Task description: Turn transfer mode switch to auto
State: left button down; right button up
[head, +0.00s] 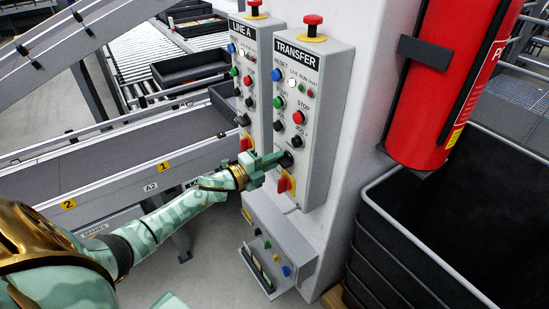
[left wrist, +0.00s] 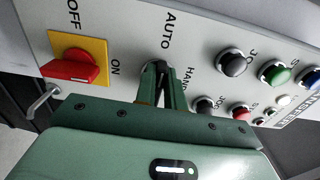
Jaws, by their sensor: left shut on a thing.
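The TRANSFER panel (head: 318,130) is a grey box on a white post in the head view. Its black mode switch (head: 286,160) sits low on the panel, just above the red rotary handle. My green left gripper (head: 277,160) reaches in from the left and is shut on the switch. In the left wrist view the fingers (left wrist: 162,84) close around the dark switch knob (left wrist: 150,72), between the labels AUTO and HAND. The fingers hide most of the knob, so its exact angle is unclear. My right gripper is not in view.
The red and yellow OFF/ON switch (left wrist: 75,68) is beside the fingers. The LINE A panel (head: 253,85) stands to the left. A small box with buttons (head: 275,245) sits below. A red extinguisher (head: 440,90) and black bins (head: 410,245) are to the right.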

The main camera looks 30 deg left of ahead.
pick_arm(q)
jog(key=shift+f+n, duration=0.1)
jog(key=shift+n, duration=0.2)
jog(key=c, duration=1.5)
grip_release()
jog(key=shift+s, duration=0.1)
jog(key=v, duration=1.6)
jog(key=shift+s+a, duration=0.1)
